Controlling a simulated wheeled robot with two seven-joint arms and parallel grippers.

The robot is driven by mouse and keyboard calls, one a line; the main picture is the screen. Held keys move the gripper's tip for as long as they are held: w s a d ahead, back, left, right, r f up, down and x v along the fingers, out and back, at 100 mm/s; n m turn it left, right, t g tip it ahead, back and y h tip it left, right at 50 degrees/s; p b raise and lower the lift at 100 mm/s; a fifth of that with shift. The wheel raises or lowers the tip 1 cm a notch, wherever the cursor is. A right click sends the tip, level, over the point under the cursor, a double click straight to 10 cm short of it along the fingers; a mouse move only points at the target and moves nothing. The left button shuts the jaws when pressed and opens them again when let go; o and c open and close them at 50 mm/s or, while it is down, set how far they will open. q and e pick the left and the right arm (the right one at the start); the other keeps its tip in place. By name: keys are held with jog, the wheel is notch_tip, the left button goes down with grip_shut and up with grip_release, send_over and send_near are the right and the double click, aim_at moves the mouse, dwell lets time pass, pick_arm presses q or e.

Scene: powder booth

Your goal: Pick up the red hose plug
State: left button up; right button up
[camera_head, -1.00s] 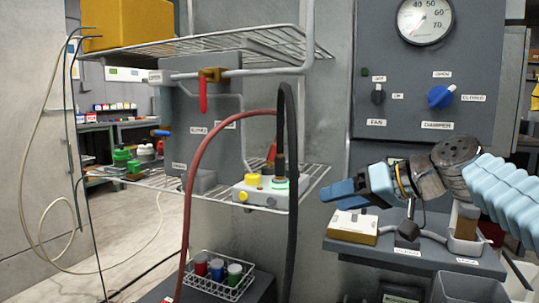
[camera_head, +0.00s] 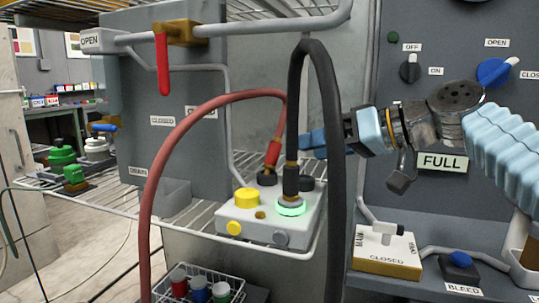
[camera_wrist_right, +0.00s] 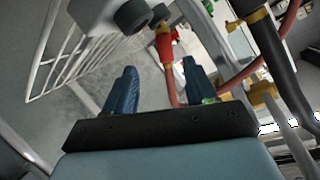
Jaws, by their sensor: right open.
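The red hose plug (camera_head: 272,154) stands in a socket at the back of the white manifold block (camera_head: 250,222), with the red hose (camera_head: 172,150) rising from its top. My right gripper (camera_head: 306,142) is open and empty, just right of the plug, its fingers seen through the black hose's loop. In the right wrist view, the plug (camera_wrist_right: 165,46) lies ahead of and roughly between the two blue fingertips (camera_wrist_right: 160,65), apart from both. The black hose partly hides the gripper in the head view. My left gripper is not in view.
The black hose (camera_head: 334,200) loops up from a connector with a green-lit ring and crosses in front of my right gripper. The block sits on a wire shelf (camera_head: 120,209). A red-handled valve (camera_head: 163,64) hangs above left. A wire basket (camera_head: 205,274) holds coloured caps below.

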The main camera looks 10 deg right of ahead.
aim_at(277, 157)
jog(key=x, duration=0.4)
jog(key=shift+w+a, duration=0.15)
jog(key=x, duration=0.5)
jog(key=shift+s+a+f+p, duration=0.2)
jog(key=shift+a+p, duration=0.15)
jog(key=shift+a, duration=0.2)
grip_shut()
